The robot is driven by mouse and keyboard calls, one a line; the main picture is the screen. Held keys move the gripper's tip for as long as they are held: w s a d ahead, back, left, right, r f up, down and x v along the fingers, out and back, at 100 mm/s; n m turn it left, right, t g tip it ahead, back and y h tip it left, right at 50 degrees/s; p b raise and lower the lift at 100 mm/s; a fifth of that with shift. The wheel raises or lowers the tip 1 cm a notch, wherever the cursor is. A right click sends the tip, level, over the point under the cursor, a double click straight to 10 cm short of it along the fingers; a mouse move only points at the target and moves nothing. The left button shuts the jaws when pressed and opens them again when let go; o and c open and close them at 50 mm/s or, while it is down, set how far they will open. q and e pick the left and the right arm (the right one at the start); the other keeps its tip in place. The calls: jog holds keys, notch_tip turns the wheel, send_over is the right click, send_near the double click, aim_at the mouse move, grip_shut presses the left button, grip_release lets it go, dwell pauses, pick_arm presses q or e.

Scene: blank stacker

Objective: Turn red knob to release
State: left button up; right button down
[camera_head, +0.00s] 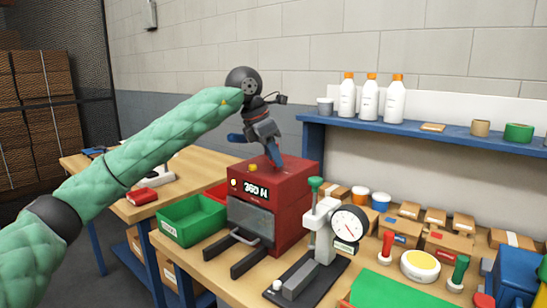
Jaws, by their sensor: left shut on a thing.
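The red machine (292,203) stands on the wooden bench, with a lit display reading about 360 N and a grey front panel above two dark forks. My left gripper (276,162) comes down from above onto the machine's top. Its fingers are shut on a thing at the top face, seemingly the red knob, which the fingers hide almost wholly. A small yellow button (252,168) sits on the top, left of the fingers. My right gripper is not in view.
A green bin (190,222) stands left of the machine. A press with a round dial gauge (347,226) stands close to its right. Boxes and handled tools crowd the bench further right. A blue shelf (430,130) with white bottles is behind.

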pick_arm(q)
jog(key=m, duration=0.1)
jog(key=m+g, duration=0.1)
jog(key=m, duration=0.1)
jog(key=shift+w+r+m, duration=0.1)
jog(key=shift+w+m, duration=0.1)
jog(key=shift+m, duration=0.1)
jog(key=shift+w+m+g+p, duration=0.1)
jog(key=shift+m+g+p, duration=0.1)
jog(key=shift+m+g, duration=0.55)
jog(key=shift+w+m+g+p, duration=0.1)
jog(key=shift+m+g+p, duration=0.15)
jog(key=shift+m, duration=0.9)
jog(key=o, duration=1)
jog(key=shift+c, duration=0.2)
jog(key=v, duration=0.7)
jog(key=shift+a+r+b, duration=0.2)
jog(key=shift+r+b, duration=0.1)
jog(key=shift+f, duration=0.1)
